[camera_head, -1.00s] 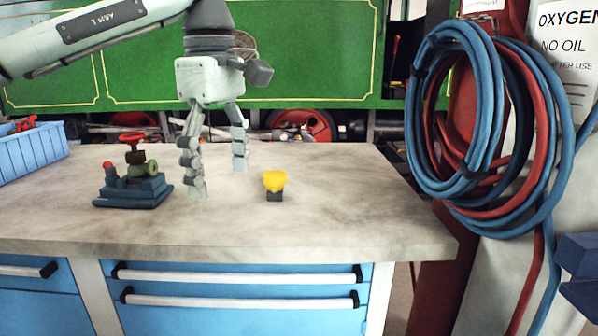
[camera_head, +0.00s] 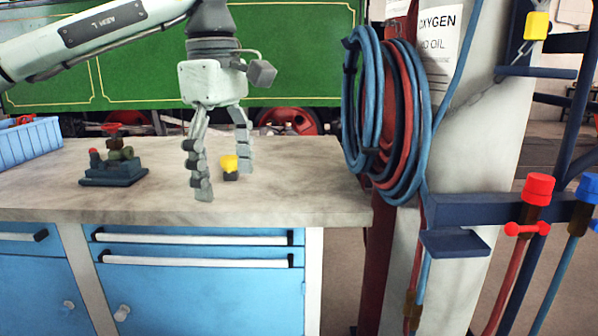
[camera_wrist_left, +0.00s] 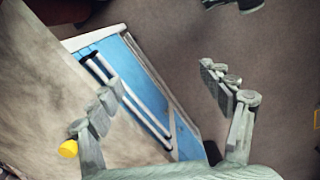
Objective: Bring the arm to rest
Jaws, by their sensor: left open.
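My left gripper (camera_head: 222,180) hangs from the left arm, fingers pointing down, open and empty. In the head view its fingers overlap the front part of the bench top, with a small yellow-topped block (camera_head: 229,164) showing between them, apparently behind. In the left wrist view my left gripper (camera_wrist_left: 160,78) is spread with nothing between its fingertips but floor and the bench front beyond. The yellow piece (camera_wrist_left: 68,149) shows there beside the left finger; whether they touch is unclear. My right gripper is not in view.
The workbench (camera_head: 290,190) carries a dark valve device with a red knob (camera_head: 114,165) and a blue bin (camera_head: 30,143). Right of it stand a post with coiled blue and red hoses (camera_head: 385,120) and a rack with red and blue torch fittings (camera_head: 535,195).

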